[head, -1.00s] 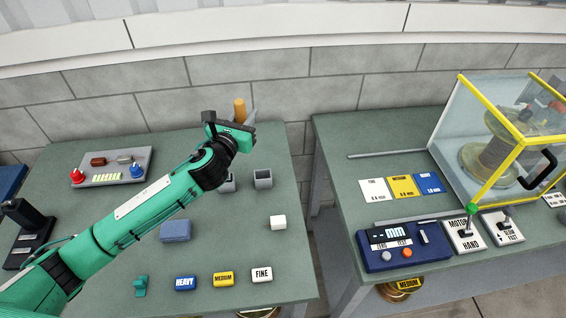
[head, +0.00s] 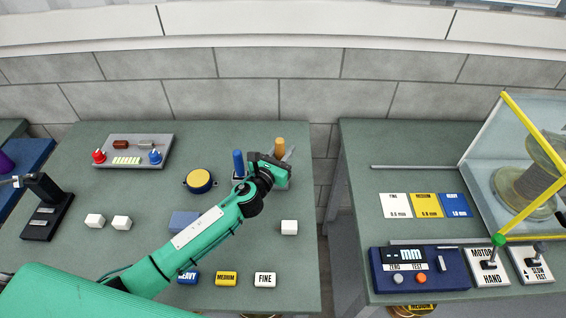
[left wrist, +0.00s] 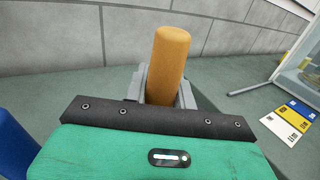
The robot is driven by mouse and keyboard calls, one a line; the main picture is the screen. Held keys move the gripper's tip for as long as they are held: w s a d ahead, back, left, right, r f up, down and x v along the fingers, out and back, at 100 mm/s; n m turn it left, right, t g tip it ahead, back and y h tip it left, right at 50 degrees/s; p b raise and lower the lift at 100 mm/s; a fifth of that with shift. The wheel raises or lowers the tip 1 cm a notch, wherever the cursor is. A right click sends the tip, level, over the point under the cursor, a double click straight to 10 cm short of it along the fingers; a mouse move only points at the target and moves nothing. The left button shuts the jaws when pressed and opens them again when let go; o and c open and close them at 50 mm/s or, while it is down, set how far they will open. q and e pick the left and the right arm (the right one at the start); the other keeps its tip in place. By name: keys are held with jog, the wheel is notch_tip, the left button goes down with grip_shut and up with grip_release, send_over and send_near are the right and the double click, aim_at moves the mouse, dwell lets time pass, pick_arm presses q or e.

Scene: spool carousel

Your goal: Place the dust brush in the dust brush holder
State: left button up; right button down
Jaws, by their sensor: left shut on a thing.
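The dust brush shows as an orange-brown upright handle (head: 279,146), also seen in the left wrist view (left wrist: 168,60). My left gripper (head: 284,158) is shut on this handle, with a grey finger on each side in the left wrist view (left wrist: 160,85). The brush's lower end is hidden behind the gripper. The holder is not clearly visible now; the gripper and forearm cover the spot where two grey cups stood earlier. I cannot tell whether the brush is inside a cup. My right gripper is not in view.
A blue upright handle (head: 238,163) stands just left of the gripper. A white block (head: 289,227), a blue-grey block (head: 183,221) and a yellow-topped round tin (head: 199,180) lie nearby. A gap separates this table from the right table (head: 350,150).

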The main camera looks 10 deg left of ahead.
pick_arm(q)
jog(key=shift+f+b, duration=0.7)
jog(key=shift+f, duration=1.55)
jog(key=shift+f, duration=0.15)
jog(key=o, duration=1)
